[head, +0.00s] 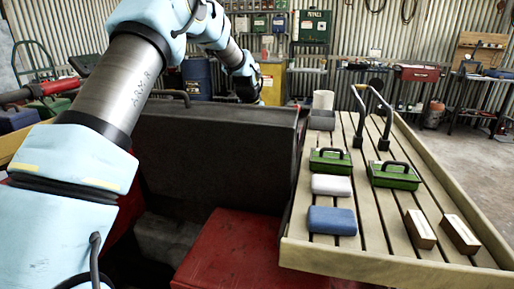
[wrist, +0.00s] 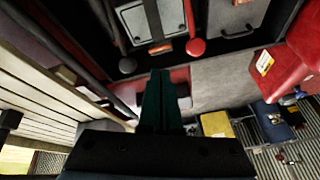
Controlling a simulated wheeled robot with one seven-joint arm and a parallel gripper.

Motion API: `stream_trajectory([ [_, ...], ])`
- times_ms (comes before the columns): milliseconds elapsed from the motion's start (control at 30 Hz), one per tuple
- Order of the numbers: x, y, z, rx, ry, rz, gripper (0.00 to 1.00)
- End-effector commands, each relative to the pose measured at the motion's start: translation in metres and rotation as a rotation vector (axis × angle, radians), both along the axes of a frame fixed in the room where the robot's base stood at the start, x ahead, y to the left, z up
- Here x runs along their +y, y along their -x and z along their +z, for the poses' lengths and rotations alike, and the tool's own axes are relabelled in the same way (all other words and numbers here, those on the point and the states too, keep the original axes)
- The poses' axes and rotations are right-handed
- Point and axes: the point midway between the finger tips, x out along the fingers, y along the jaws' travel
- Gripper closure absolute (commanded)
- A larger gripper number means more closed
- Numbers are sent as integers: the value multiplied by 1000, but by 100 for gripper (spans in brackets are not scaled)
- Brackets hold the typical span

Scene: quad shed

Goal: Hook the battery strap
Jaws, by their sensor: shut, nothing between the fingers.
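In the wrist view my gripper (wrist: 158,78) shows as two dark green fingers, closed together and empty. Beyond the tips is a dark recess holding a pale grey box (wrist: 136,24), which may be the battery. A dark band (wrist: 153,20) crosses this box, possibly the strap, with an orange piece (wrist: 160,48) at its near end. The fingertips appear below that orange piece and apart from it. I cannot make out a hook. In the head view my arm reaches over the dark seat-like body, and the fingers are hidden behind it.
A grey case with a handle (wrist: 236,28) sits to the right. In the head view, a slatted rack (head: 385,222) at right bears green boxes, sponges and brushes beside the dark body (head: 215,150).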

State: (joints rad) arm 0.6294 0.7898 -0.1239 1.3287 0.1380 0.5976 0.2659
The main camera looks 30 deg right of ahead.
Motion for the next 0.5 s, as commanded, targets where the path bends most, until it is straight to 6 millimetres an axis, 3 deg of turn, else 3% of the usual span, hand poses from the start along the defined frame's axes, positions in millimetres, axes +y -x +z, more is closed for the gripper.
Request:
stream_trajectory([
  [200, 10, 9, -2, 43, 135, 255, 100],
  [500, 8, 6, -16, 58, 169, 321, 100],
])
